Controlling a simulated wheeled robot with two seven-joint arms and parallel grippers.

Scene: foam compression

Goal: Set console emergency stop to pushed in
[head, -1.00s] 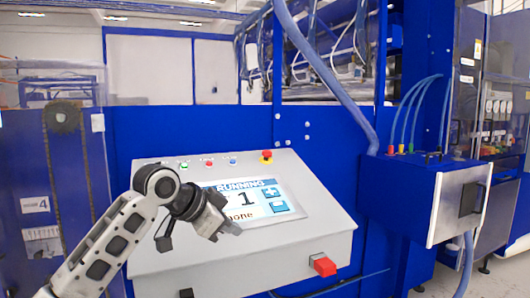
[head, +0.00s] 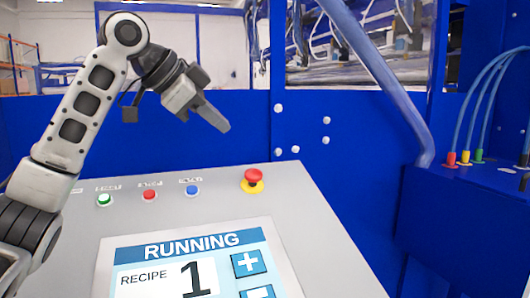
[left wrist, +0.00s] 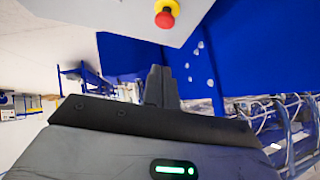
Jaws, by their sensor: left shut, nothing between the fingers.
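The emergency stop (head: 253,180) is a red mushroom button on a yellow base, at the far right corner of the grey console (head: 330,240). It also shows in the left wrist view (left wrist: 165,15), at the top. Its red head stands above the yellow base; I cannot tell its exact state. My left gripper (head: 222,125) is shut and empty, up and to the left of the button and apart from it. Its closed fingers also show in the left wrist view (left wrist: 161,84). My right gripper is not in view.
A green button (head: 104,200), a red button (head: 149,195) and a blue button (head: 193,190) line the console's back edge. The screen (head: 190,265) reads RUNNING, recipe 1. A blue panel (head: 230,125) rises behind. A blue box (head: 470,220) with hoses stands right.

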